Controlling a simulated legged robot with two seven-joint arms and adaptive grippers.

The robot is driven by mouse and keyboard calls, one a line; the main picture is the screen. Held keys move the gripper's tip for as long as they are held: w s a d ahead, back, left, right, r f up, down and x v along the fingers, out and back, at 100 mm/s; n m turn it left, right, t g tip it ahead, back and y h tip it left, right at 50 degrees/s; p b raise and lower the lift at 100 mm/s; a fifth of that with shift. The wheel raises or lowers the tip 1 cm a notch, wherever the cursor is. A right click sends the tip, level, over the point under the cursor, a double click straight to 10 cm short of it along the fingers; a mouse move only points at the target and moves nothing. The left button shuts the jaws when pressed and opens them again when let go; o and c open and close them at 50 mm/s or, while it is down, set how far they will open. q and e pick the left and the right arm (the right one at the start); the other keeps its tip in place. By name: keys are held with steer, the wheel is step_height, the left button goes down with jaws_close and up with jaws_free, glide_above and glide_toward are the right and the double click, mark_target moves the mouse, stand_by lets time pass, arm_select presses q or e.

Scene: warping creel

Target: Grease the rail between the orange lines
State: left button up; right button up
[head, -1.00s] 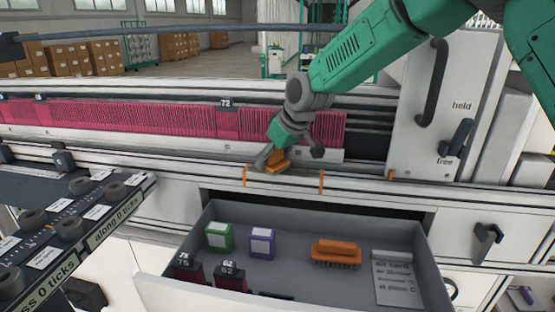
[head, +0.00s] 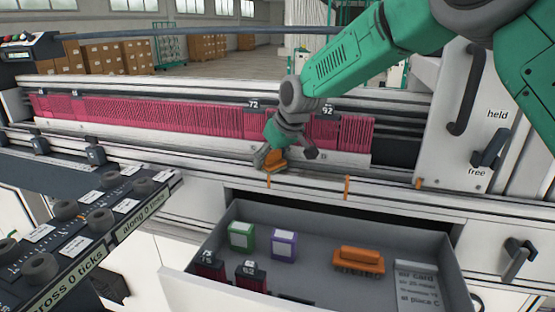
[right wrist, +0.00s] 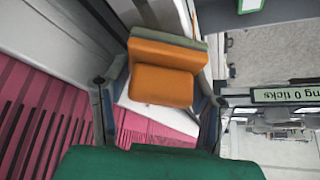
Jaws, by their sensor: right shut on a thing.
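My right gripper (head: 270,158) is shut on an orange block (head: 275,160), held at the pale rail (head: 310,183) by the left orange line (head: 268,181). Whether the block touches the rail cannot be told. The right orange line (head: 347,188) stands farther along. In the right wrist view the orange block (right wrist: 163,82) sits between the fingers (right wrist: 158,98), with a grey-green layer (right wrist: 190,42) along one edge. My left gripper is not in view.
An open grey drawer (head: 320,222) below the rail holds an orange brush (head: 358,260), a green-labelled box (head: 241,237), a purple-labelled box (head: 284,244), dark blocks and a card (head: 416,285). A knobbed panel (head: 90,235) stands left; a handled white housing (head: 465,130) stands right.

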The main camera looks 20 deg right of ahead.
steer(key=shift+a, duration=0.1)
steer(key=shift+r, duration=3.05)
steer(key=shift+r, duration=1.5)
